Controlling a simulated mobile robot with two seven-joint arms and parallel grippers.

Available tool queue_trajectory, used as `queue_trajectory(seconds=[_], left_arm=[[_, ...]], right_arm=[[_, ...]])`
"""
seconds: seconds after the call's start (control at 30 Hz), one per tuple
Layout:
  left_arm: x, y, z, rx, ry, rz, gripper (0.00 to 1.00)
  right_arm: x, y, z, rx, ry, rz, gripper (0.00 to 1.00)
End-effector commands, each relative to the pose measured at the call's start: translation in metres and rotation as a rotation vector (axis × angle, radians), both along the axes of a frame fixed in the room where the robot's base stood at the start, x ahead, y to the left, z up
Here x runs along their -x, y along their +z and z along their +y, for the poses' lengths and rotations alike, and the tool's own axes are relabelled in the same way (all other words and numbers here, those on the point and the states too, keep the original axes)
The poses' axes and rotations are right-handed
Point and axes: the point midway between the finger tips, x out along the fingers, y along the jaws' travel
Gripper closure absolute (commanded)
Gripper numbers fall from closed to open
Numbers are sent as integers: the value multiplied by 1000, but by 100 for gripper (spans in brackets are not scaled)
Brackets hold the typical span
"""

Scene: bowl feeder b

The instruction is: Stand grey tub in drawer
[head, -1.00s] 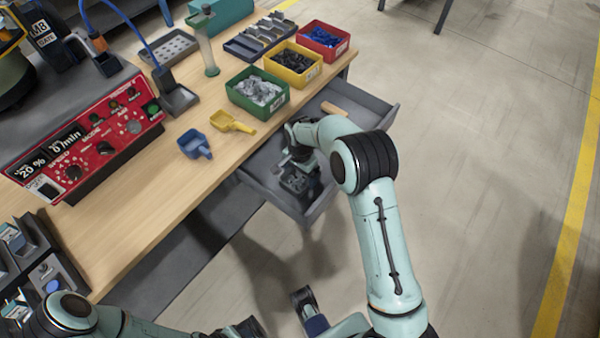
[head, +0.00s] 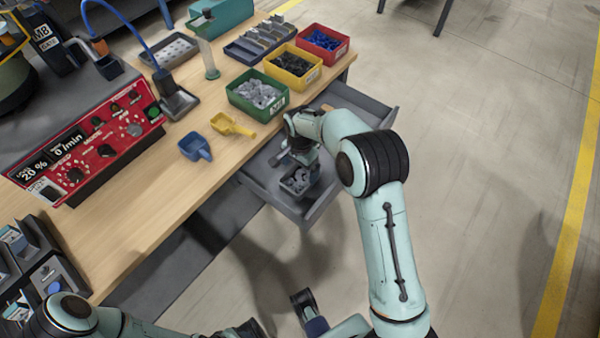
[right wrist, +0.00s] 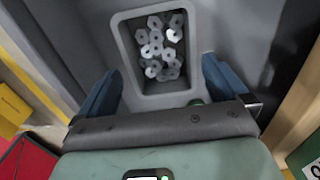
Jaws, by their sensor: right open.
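The grey tub (head: 297,192), holding several grey hex nuts, stands upright inside the open grey drawer (head: 334,197), near its front left corner. In the right wrist view the tub (right wrist: 120,62) is at top centre with its open top facing me. My right gripper (head: 297,160) is just above and behind the tub. In the right wrist view its blue fingers (right wrist: 160,85) are spread wide, empty and apart from the tub. My left arm is at the bottom left of the head view; its gripper (head: 245,329) is cut off by the lower edge.
Green (head: 240,101), yellow (head: 275,71) and red (head: 309,48) bins of parts stand on the bench behind the drawer. A blue scoop (head: 195,146) and a yellow scoop (head: 232,126) lie on the bench left of it. A red control panel (head: 85,155) stands further left. Floor right of the drawer is clear.

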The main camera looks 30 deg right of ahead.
Motion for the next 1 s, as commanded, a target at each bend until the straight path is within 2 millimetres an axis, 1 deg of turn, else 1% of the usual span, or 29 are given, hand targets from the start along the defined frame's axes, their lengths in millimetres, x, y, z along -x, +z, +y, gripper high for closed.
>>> queue_trajectory(seconds=[0.03,0.1,0.2,0.33,0.5,1.0], left_arm=[[0,2,0,1,-1,2,54],[1,4,0,1,-1,5,54],[2,6,0,1,-2,9,54],[3,7,0,2,-3,13,54],[4,7,0,2,-2,14,54],[3,8,0,2,-2,13,54]], right_arm=[[-1,15,0,0,1,-5,0],[-1,29,0,-1,0,-4,0],[-1,48,0,1,0,-4,0],[0,63,0,0,-1,-2,0],[0,71,0,1,0,1,0],[0,71,0,1,0,0,0]])
